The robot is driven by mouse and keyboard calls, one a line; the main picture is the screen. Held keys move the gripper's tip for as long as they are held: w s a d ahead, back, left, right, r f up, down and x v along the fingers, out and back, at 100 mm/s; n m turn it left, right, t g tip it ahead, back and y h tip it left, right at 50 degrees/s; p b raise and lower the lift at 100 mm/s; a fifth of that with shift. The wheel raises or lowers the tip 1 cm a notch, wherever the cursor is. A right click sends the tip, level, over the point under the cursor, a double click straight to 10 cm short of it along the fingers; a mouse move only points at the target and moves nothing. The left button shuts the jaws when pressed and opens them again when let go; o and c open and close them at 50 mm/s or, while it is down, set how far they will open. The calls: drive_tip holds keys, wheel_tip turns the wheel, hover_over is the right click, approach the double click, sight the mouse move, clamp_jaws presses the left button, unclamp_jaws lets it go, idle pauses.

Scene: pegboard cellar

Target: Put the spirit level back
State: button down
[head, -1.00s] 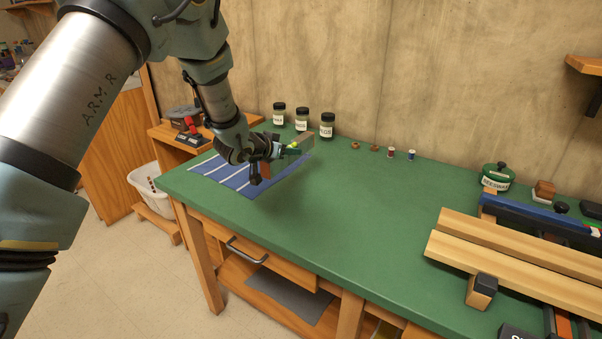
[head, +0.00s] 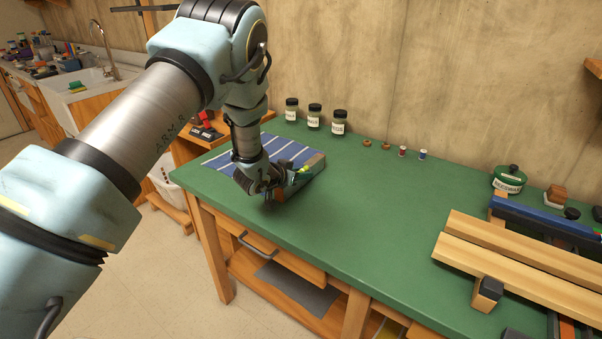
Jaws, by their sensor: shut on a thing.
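My gripper (head: 291,184) is shut on the spirit level (head: 316,163), a grey bar with a yellow-green vial. It is over the near right side of the blue striped mat (head: 284,148), close to the bench's front edge. The gripper and wrist hide much of the level. I cannot tell whether the level touches the bench top.
The green bench (head: 390,205) is clear in the middle. Several small jars, including one jar (head: 338,122), and spools (head: 403,152) stand along the wall. Wooden boards (head: 520,262) and a green tin (head: 508,180) are at the right.

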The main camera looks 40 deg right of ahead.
drive_tip(key=shift+f, duration=0.15)
drive_tip(key=shift+c, duration=2.4)
unclamp_jaws()
drive_tip(key=b+v, duration=0.3)
drive_tip(key=v, duration=0.9)
drive_tip(key=shift+w, duration=0.1)
drive_tip(key=w+a+r+n+t+y, duration=0.35)
drive_tip(key=w+a, duration=0.55)
drive_tip(key=a, duration=0.3)
drive_tip(key=s+a+r+n+g+y, duration=0.1)
drive_tip(key=a+n+y, duration=0.3)
drive_tip(key=a, duration=1)
drive_tip(key=s+a+r+n+g+y, duration=0.1)
drive_tip(key=s+a+r+n+y, duration=0.1)
drive_tip(key=a, duration=1.2)
drive_tip(key=shift+s+r+n+y, duration=0.25)
drive_tip(key=shift+r+n+y, duration=0.2)
drive_tip(key=shift+n+y, duration=0.45)
drive_tip(key=shift+o, duration=0.4)
drive_tip(key=s+a+r+n+g, duration=0.1)
drive_tip(key=s+a+n+g, duration=0.1)
drive_tip(key=s+a, duration=0.5)
drive_tip(key=shift+s+r+g+y, duration=0.3)
drive_tip(key=shift+s+g+y, duration=0.25)
drive_tip(key=shift+s, duration=0.55)
